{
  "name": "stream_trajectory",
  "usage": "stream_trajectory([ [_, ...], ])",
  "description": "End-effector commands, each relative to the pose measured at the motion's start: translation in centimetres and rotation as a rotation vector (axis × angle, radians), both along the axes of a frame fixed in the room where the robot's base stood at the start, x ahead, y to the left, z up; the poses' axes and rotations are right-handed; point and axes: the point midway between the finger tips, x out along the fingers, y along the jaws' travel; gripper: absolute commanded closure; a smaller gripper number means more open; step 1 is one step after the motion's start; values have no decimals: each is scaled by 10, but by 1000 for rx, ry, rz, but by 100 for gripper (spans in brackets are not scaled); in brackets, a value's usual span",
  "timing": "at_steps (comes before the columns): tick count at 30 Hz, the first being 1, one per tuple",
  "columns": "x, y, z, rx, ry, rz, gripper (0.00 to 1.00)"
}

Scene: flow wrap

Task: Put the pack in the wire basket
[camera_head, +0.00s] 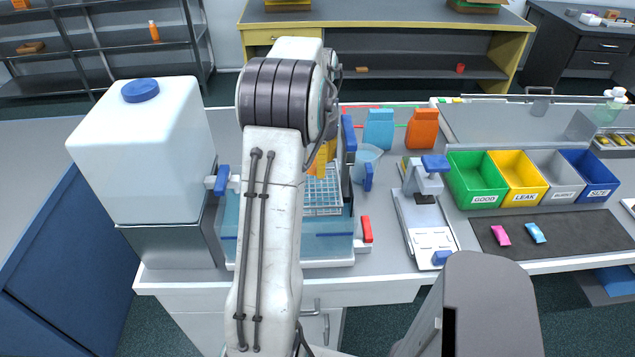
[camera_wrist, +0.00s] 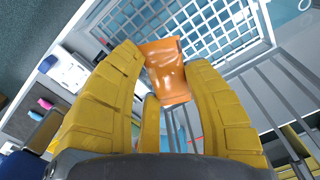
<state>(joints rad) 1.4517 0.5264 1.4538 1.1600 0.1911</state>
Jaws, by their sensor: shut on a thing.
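The pack sits between the fingertips and is shiny and slightly creased. The wire basket (camera_head: 323,197) is a white grid at the blue water tank, partly hidden by my arm. In the wrist view the basket's grid (camera_wrist: 215,30) lies beyond the pack, toward the top right. The pack appears above the grid, apart from it.
A white jug (camera_head: 150,150) stands left of the tank (camera_head: 330,238). A sealing device (camera_head: 430,225) is to its right. Coloured bins (camera_head: 475,185) and a dark mat (camera_head: 560,240) with a pink pack (camera_head: 501,235) and a blue pack (camera_head: 536,232) lie farther right. Two pouches stand behind.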

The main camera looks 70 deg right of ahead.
Motion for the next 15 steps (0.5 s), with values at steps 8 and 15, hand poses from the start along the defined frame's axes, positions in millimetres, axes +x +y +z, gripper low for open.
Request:
stream_trajectory([
  [8,0,0,-30,0,0,0,72],
  [15,0,0,-44,3,1,0,72],
])
